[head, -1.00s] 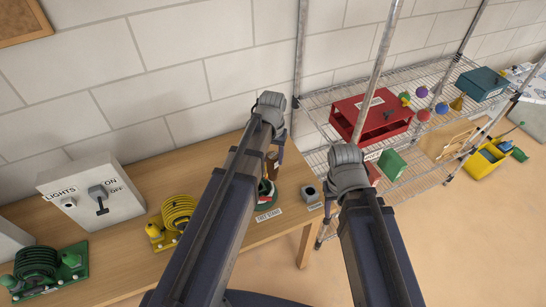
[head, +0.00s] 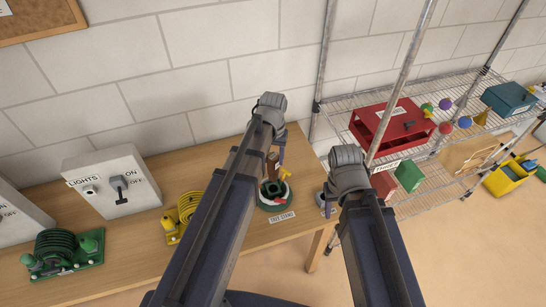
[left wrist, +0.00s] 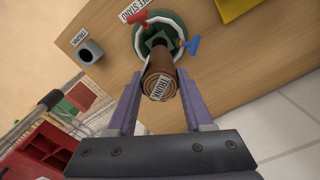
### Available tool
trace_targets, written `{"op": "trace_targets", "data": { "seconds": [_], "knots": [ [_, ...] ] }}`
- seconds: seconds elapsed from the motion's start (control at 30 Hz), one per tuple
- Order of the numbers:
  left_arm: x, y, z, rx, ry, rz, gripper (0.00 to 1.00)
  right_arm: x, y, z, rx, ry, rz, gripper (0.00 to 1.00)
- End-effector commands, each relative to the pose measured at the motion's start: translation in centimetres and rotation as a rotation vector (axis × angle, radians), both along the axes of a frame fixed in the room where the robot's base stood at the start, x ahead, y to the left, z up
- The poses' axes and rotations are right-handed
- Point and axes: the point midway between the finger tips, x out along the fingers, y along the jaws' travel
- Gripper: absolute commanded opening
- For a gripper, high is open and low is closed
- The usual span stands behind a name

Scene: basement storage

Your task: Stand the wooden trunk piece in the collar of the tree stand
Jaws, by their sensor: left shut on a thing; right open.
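The brown wooden trunk piece (left wrist: 162,77), with a "TRUNK" label on its end, is between the fingers of my left gripper (left wrist: 158,88), which is shut on it. In the head view the trunk (head: 272,162) shows partly behind my left gripper (head: 279,150). The green and white tree stand (left wrist: 178,25) has red and blue screw handles and a dark square collar. The trunk's far end overlaps the collar's edge in the wrist view; I cannot tell whether it is inside or above. The stand (head: 274,201) sits on the table. My right gripper (head: 329,192) is open, mostly hidden by its arm.
A grey holder (left wrist: 90,52) labelled "TRUNK" stands beside the stand on the wooden table (head: 130,240). To the left are a yellow hose reel (head: 187,208), a green reel (head: 62,250) and a lights box (head: 112,182). A wire shelf with a red box (head: 392,125) is at the right.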

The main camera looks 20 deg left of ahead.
Motion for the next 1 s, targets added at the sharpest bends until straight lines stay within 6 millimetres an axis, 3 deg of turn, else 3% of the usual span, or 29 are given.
{"op": "trace_targets", "data": {
  "seconds": [0.5, 1.0],
  "knots": [
    [0.0, 0.0, -4.7, 0.000, 0.000, 0.000, 0.00, 0.0, 0.0, -4.7, 0.000, 0.000, 0.000, 0.50],
    [0.0, 0.0, -5.0, 0.000, 0.000, 0.000, 0.00, 0.0, 0.0, -5.0, 0.000, 0.000, -0.001, 0.50]
  ]
}}
